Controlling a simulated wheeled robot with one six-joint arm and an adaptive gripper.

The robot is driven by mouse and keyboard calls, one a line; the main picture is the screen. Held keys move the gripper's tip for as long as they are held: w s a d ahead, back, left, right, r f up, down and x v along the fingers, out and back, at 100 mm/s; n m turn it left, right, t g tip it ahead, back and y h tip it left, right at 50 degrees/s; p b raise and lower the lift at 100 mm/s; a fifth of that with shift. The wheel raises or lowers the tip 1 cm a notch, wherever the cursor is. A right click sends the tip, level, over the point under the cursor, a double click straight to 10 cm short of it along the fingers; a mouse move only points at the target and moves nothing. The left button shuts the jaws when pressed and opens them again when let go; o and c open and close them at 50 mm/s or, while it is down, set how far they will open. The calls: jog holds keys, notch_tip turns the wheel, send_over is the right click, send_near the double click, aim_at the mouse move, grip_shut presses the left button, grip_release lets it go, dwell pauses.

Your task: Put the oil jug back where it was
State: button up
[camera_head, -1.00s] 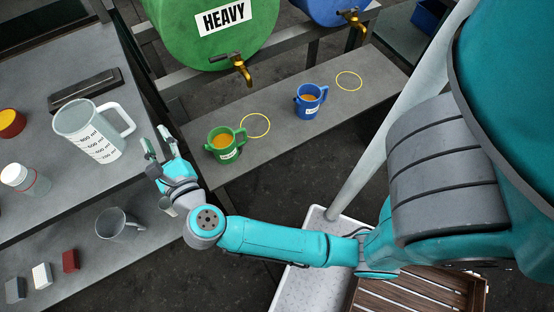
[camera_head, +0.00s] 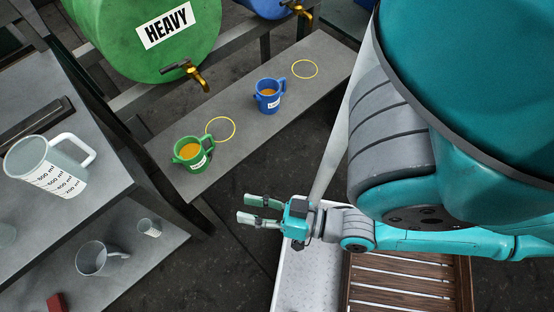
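Which vessel is the oil jug is not certain from the picture. A green jug (camera_head: 192,153) of amber liquid stands upright on the grey bench, beside a yellow ring (camera_head: 220,130) and not inside it. A blue jug (camera_head: 268,96) of amber liquid stands further back, left of a second yellow ring (camera_head: 304,69). A large clear measuring jug (camera_head: 45,168) stands on the left table. My gripper (camera_head: 255,210) points left in the air, below and right of the green jug. Its two fingers are apart with nothing between them.
A green drum marked HEAVY (camera_head: 140,60) with a brass tap (camera_head: 186,72) stands behind the bench. A grey mug (camera_head: 98,258) and a small beaker (camera_head: 149,227) stand on the lower left shelf. A white tray (camera_head: 308,275) and a slatted wooden crate (camera_head: 405,285) lie below my arm.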

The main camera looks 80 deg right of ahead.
jog(key=s+f+n+g, duration=0.2)
jog(key=s+n, duration=0.2)
jog(key=s, duration=0.1)
jog(key=shift+s+a+n+g, duration=0.3)
jog(key=shift+a+n, duration=0.05)
jog(key=shift+n, duration=0.05)
jog(key=shift+f, duration=0.1)
dwell(0.7)
